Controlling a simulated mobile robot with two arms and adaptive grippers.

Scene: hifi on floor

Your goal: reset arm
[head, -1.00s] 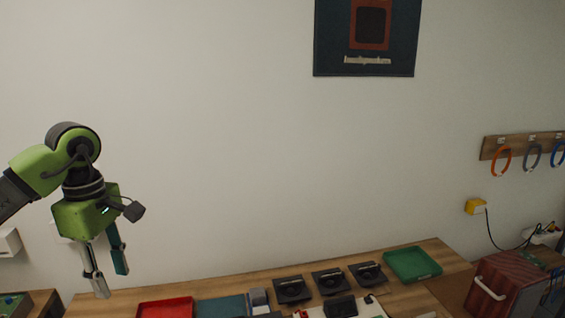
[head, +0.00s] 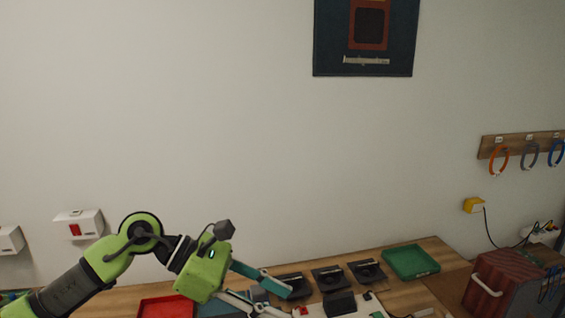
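My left arm comes in from the lower left, and its green gripper (head: 282,300) hangs low over the wooden table, with its fingers pointing right and slightly down. The two fingers are apart, with nothing seen between them. The fingers overlap the view of the leftmost black device, and I cannot tell whether they touch anything. My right gripper is not in view.
On the table (head: 125,300) are a red tray (head: 165,308), several black devices such as this one (head: 328,278), and a green tray (head: 411,262). A red-brown box (head: 508,282) stands at the right. Cable loops (head: 499,160) hang on a wall rack.

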